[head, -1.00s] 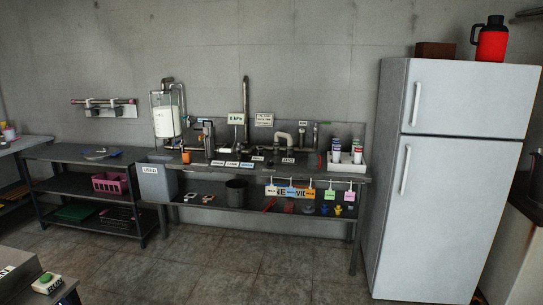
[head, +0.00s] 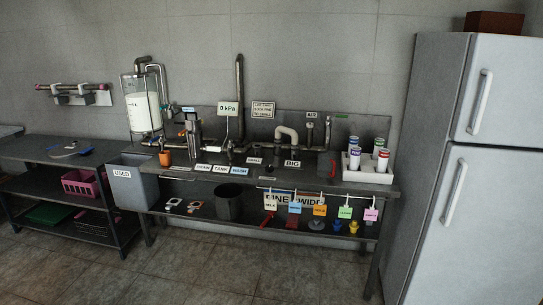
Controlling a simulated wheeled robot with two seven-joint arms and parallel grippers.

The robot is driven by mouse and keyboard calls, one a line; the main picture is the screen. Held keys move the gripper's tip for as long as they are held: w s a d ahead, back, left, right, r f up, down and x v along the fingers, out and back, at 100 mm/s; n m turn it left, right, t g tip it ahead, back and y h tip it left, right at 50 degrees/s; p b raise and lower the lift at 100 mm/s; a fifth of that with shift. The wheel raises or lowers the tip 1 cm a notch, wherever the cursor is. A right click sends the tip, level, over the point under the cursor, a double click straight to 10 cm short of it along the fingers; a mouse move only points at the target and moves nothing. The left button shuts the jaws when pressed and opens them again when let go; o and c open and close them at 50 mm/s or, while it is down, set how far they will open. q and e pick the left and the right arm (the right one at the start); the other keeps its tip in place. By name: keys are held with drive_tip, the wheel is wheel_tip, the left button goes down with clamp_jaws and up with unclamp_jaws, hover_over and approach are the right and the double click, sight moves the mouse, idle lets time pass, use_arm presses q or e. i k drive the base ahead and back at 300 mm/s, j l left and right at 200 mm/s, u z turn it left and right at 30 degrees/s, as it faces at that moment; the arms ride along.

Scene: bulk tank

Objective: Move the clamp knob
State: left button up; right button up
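No gripper of mine is in view. I cannot make out a clamp knob for certain at this distance. Two small clamp-like pieces (head: 182,206) lie on the lower shelf of the steel bench (head: 340,187). A blue piece (head: 337,226) and a yellow piece (head: 353,227) also sit on that shelf, further right. Pipes and fittings with labels run along the bench top, including a tall vertical pipe (head: 240,95), a curved pale pipe (head: 287,133) and a gauge sign (head: 230,108) that reads 0 kPa. A glass tank of white liquid (head: 142,108) stands at the left end.
A grey bin marked USED (head: 128,187) stands at the bench's left end. A white tray (head: 370,174) holds several canisters. Coloured tags (head: 320,210) hang from a front rail. A fridge (head: 440,190) stands right, a dark shelf rack (head: 110,235) left. The floor (head: 205,275) in front is clear.

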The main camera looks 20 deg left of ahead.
sight(269, 169)
drive_tip(key=i+j, duration=0.25)
drive_tip(key=i, duration=0.25)
drive_tip(key=i+j, duration=0.25)
drive_tip(key=i, duration=0.25)
drive_tip(key=i+j, duration=0.3)
drive_tip(key=i, duration=0.15)
